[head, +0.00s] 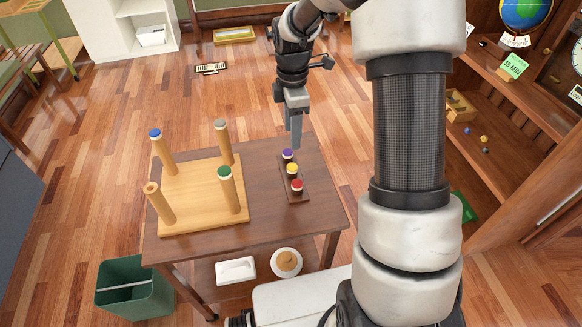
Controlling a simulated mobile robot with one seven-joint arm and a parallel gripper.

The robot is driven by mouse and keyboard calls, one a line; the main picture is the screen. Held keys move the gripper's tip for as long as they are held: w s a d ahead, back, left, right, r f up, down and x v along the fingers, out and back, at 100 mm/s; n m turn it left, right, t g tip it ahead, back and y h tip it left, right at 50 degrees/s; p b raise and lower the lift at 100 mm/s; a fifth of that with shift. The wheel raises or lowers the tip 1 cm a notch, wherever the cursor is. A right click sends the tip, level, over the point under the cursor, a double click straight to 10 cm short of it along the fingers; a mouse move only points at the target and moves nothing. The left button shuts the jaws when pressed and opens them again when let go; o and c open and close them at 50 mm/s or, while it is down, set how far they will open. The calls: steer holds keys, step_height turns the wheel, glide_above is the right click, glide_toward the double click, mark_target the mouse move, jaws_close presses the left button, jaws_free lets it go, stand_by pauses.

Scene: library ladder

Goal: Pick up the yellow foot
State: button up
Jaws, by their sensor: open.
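The yellow foot (292,169) is a small round piece with a yellow top. It stands in the middle of a dark wooden holder (303,198) on the table. A purple foot (288,154) is behind it and a red foot (297,185) is in front of it. My gripper (296,144) is open and points down over the far end of the holder, close to the purple foot. Its fingers overlap in this view, and its exact height above the feet is hard to tell. It holds nothing that I can see.
An upturned wooden stool (195,217) lies on the table (262,228) left of the holder. Its legs stand up, with blue, grey and green tips on three and a bare front-left one. A green bin (133,290) stands at front left. Shelves (500,165) are at right.

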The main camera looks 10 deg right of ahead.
mark_target(292, 167)
step_height(292, 167, down, 13)
steer(key=shift+r+b, duration=0.1)
steer(key=shift+b, duration=0.75)
steer(key=c, duration=1.1)
